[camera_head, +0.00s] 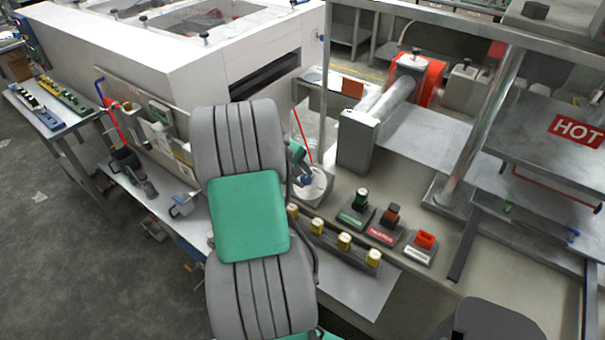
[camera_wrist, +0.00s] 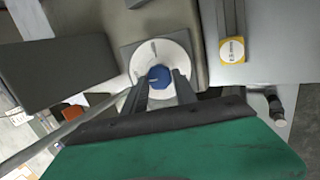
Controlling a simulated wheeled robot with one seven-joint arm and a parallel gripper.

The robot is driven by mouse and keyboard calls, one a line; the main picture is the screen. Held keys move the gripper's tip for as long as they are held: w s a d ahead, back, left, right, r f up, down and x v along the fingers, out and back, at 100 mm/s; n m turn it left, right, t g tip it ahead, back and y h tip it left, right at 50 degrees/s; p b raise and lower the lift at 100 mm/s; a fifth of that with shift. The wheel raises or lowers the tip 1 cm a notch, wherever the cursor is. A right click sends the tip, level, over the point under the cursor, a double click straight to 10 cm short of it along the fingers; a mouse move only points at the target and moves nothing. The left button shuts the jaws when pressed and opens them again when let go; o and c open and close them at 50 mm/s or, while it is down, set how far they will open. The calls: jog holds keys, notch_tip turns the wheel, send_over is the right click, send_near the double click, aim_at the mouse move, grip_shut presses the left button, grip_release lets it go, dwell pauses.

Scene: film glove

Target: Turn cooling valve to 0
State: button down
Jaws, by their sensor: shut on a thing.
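The cooling valve is a blue knob (camera_wrist: 158,76) at the centre of a round white dial (camera_wrist: 180,55) in the wrist view. My gripper (camera_wrist: 160,80) has its two dark fingers reaching to the knob, one on each side, and is shut on it. In the head view the white dial (camera_head: 316,186) shows just right of my grey and green arm.
A row of yellow-capped parts (camera_head: 344,241) stands near the dial. A grey block (camera_head: 357,143) and a roller (camera_head: 393,97) stand behind. A red "HOT" sign (camera_head: 577,131) marks the far-right machine.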

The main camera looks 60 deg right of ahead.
jog(key=shift+n, duration=0.3)
jog(key=c, duration=1)
grip_release()
jog(key=shift+r, duration=0.1)
jog(key=b+v, duration=0.1)
jog(key=v, duration=0.6)
jog(key=shift+a+r, duration=0.15)
jog(key=shift+r, duration=0.1)
